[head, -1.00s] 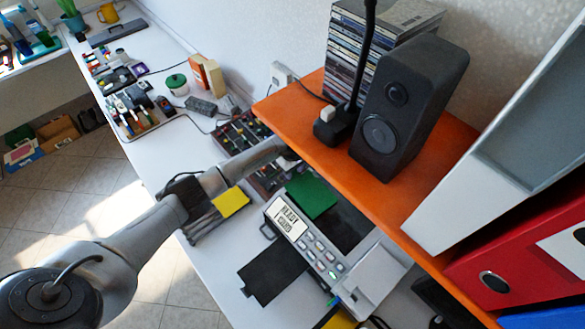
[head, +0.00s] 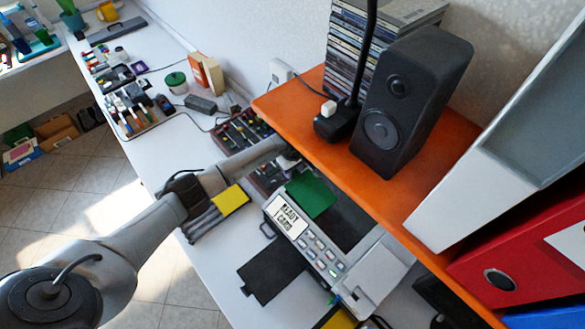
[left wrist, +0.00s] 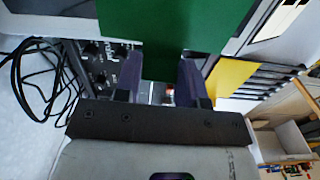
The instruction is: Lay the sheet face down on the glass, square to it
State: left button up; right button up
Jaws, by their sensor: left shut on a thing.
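A green sheet (head: 312,195) is held over the dark glass (head: 350,226) of a pale machine with buttons and a small display. The sheet covers the glass's upper left part. In the left wrist view the sheet (left wrist: 172,24) fills the top middle, with its near edge between the fingers. My left gripper (left wrist: 162,82) is shut on that edge. In the head view its fingers are hidden behind the orange shelf. I cannot tell whether the sheet touches the glass or which side is its face. My right gripper is not in view.
An orange shelf (head: 300,112) with a black speaker (head: 408,100) overhangs the machine's back edge. A black panel (head: 272,274) lies at the machine's front left. A slotted grey rack with a yellow piece (head: 230,201) stands to its left. Small trays line the counter beyond.

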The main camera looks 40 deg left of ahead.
pick_arm(q)
jog(key=shift+f, duration=0.15)
jog(key=o, duration=1)
notch_tip(320, 180, up, 14)
jog(key=shift+f, duration=0.1)
